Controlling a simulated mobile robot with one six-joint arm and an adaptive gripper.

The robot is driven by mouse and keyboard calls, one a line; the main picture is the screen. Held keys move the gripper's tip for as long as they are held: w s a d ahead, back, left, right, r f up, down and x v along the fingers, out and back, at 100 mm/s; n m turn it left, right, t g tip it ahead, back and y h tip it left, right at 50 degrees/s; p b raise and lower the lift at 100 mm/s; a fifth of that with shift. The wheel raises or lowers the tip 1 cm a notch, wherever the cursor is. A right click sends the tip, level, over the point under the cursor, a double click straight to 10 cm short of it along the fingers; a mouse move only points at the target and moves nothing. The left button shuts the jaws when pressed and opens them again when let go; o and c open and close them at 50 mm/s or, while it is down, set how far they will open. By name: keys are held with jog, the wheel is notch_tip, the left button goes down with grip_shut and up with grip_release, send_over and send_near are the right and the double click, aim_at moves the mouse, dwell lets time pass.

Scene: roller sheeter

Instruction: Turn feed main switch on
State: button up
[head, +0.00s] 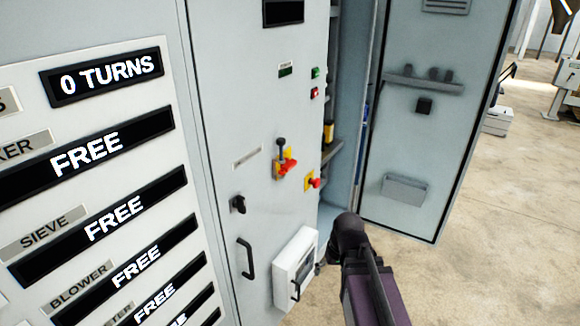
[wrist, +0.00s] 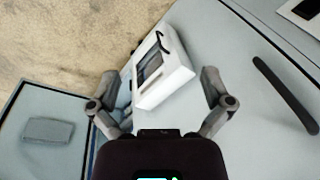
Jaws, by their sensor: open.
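The grey cabinet door (head: 245,120) carries several controls, and I cannot read a label that marks the feed main switch. A yellow-and-red switch with a black lever (head: 286,166) sits mid-door. A black rotary knob (head: 238,204) is lower left of it. A white box with a dark front window and black handle (head: 283,282) is low on the door; it also shows in the wrist view (wrist: 178,78). My gripper (wrist: 160,78) is open and empty, its two fingers either side of the white box in the wrist view. Contact cannot be told.
A red button on yellow (head: 313,182) and green and red buttons (head: 315,83) are on the door. A black door handle (head: 246,258) is left of the white box. An open cabinet door (head: 425,130) stands at right. The display panel (head: 95,170) fills the left. Bare floor (head: 500,230) is at right.

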jog(key=w+a+r+n+t+y, duration=0.2)
jog(key=w+a+r+n+y, duration=0.15)
jog(key=w, duration=0.35)
jog(key=n+t+y, duration=0.6)
jog(key=t+y, duration=0.2)
jog(key=y, duration=0.1)
send_near(292, 166)
jog(key=v, duration=0.3)
jog(key=shift+w+f, duration=0.1)
jog(key=shift+w, duration=0.1)
jog(key=x, duration=1.3)
jog(key=shift+w+a, duration=0.2)
jog(key=shift+a, duration=0.1)
jog(key=c, duration=0.8)
